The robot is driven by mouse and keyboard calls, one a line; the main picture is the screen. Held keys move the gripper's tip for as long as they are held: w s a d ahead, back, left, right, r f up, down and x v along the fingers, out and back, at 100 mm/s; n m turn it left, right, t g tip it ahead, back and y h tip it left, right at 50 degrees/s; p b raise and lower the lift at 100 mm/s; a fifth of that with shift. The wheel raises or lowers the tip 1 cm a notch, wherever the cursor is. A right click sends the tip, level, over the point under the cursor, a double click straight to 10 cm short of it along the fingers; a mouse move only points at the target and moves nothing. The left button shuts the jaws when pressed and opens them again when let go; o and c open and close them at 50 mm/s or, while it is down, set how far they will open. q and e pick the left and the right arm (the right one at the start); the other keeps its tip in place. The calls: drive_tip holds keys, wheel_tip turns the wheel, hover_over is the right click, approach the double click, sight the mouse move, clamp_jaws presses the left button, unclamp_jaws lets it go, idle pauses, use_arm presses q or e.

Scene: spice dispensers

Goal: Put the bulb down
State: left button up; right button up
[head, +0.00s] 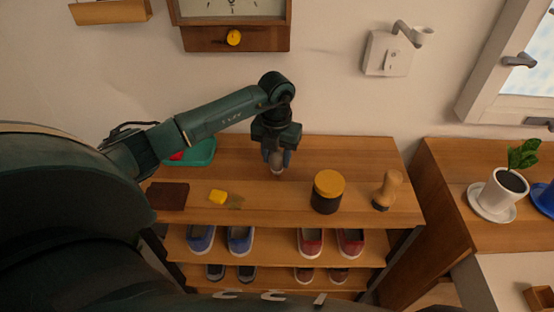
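My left gripper (277,160) points down over the middle of the wooden shelf top (350,155), near its back. Its fingers are closed around a small pale bulb (277,168). The bulb sits between the fingertips, very low over the shelf top. I cannot tell whether it touches the wood. The fingers hide most of the bulb. My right gripper is not in view.
Shoes (311,241) stand below. A white wall fixture (388,53) hangs behind.

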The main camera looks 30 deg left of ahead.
use_arm(q)
drive_tip(key=c, duration=0.6)
drive_tip(key=shift+o, duration=0.2)
drive_tip(key=shift+r, duration=0.1)
